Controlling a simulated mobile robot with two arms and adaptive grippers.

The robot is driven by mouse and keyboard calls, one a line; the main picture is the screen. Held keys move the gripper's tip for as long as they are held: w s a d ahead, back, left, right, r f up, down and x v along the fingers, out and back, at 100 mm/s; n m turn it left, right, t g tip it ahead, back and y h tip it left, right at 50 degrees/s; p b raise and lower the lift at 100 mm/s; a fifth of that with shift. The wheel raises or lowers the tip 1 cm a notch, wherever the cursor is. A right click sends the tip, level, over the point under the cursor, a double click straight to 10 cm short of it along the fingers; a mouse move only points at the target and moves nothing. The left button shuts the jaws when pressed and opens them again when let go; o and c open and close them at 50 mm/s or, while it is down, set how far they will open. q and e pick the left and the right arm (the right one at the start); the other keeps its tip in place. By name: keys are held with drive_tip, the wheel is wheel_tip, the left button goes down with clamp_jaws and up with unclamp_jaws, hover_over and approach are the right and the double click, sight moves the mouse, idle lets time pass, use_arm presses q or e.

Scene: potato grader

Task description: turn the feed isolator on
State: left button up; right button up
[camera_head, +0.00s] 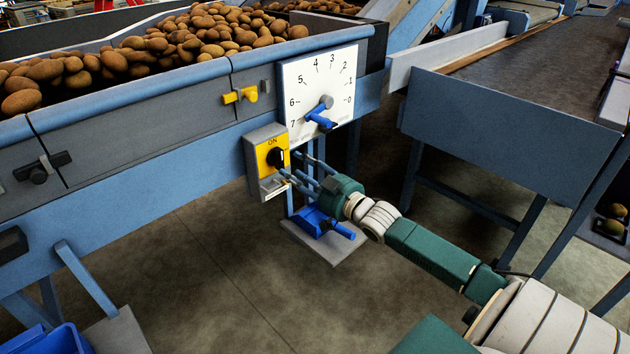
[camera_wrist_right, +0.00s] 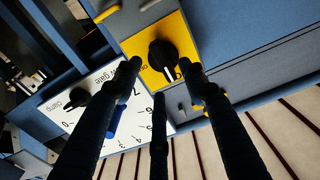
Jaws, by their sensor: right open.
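The feed isolator is a grey box (camera_head: 252,160) with a yellow plate marked ON and a black rotary knob (camera_head: 277,157), fixed to the side of the potato hopper. The yellow plate (camera_wrist_right: 180,36) and knob (camera_wrist_right: 163,55) also show in the right wrist view. My right gripper (camera_head: 292,178) is open, its dark fingers reaching toward the knob from the lower right in the head view. In the wrist view the fingertips spread around the knob, with no clear grip on it. My left gripper is not in view.
A white dial plate (camera_head: 322,78) numbered 0 to 7 with a blue-handled pointer (camera_head: 320,118) sits just above right of the isolator. A yellow latch (camera_head: 240,95) is above it. A blue-handled device (camera_head: 325,222) stands below my gripper. Open floor (camera_head: 200,265) lies in front.

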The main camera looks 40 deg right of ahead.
drive_tip(key=s, duration=0.7)
drive_tip(key=shift+s+d, duration=0.25)
drive_tip(key=shift+d, duration=0.05)
